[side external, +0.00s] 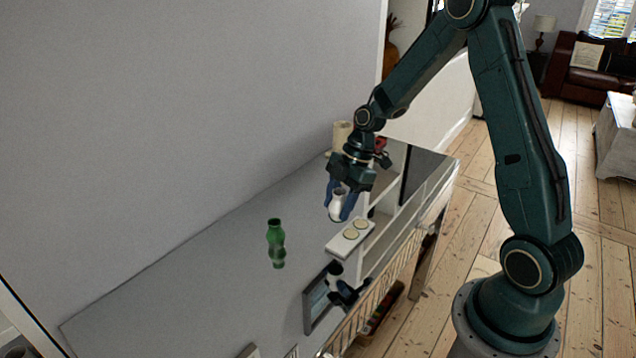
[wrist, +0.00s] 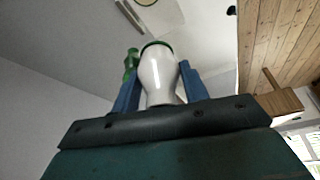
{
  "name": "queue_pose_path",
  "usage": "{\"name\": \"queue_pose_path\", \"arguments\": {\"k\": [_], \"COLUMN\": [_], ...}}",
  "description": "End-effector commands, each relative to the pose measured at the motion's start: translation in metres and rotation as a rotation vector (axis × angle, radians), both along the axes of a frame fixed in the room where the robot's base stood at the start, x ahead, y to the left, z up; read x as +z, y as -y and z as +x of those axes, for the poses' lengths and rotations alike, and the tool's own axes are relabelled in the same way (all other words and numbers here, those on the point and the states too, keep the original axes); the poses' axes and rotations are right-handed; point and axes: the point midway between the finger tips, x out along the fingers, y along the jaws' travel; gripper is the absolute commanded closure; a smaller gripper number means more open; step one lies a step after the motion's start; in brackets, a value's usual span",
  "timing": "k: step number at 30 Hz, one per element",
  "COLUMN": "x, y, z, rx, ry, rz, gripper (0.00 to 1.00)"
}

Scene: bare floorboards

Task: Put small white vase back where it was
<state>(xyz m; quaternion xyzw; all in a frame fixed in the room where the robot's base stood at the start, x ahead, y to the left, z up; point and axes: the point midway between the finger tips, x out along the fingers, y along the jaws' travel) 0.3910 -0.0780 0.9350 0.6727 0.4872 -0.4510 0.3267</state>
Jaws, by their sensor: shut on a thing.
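The small white vase (side external: 337,205) is held between the blue fingers of my gripper (side external: 341,201) in the side external view. It looks roughly upright and appears to be above the grey tabletop (side external: 220,290), near a white tray-like board with round pieces. In the wrist view the white vase (wrist: 160,75) sits between the two blue fingers of my gripper (wrist: 158,88), with a dark green rim at its far end. My gripper is shut on it. I cannot tell the exact gap between the vase and the surface.
A green vase (side external: 276,243) stands to the left on the grey top. A white board with two round discs (side external: 350,236) lies just below and right of my gripper. A dark picture frame (side external: 318,298) stands nearer the front. White shelving (side external: 385,225) lies to the right.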

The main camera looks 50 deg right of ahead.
Motion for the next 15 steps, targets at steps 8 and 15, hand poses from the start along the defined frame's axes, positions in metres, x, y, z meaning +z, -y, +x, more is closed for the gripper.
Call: {"name": "queue_pose_path", "arguments": {"k": [8, 15], "x": [0.03, 0.069], "y": [0.016, 0.031], "z": [0.047, 0.092], "rx": [-0.146, -0.314], "ry": [0.002, 0.003], "rz": [-0.007, -0.007], "gripper": [0.83, 0.83]}}
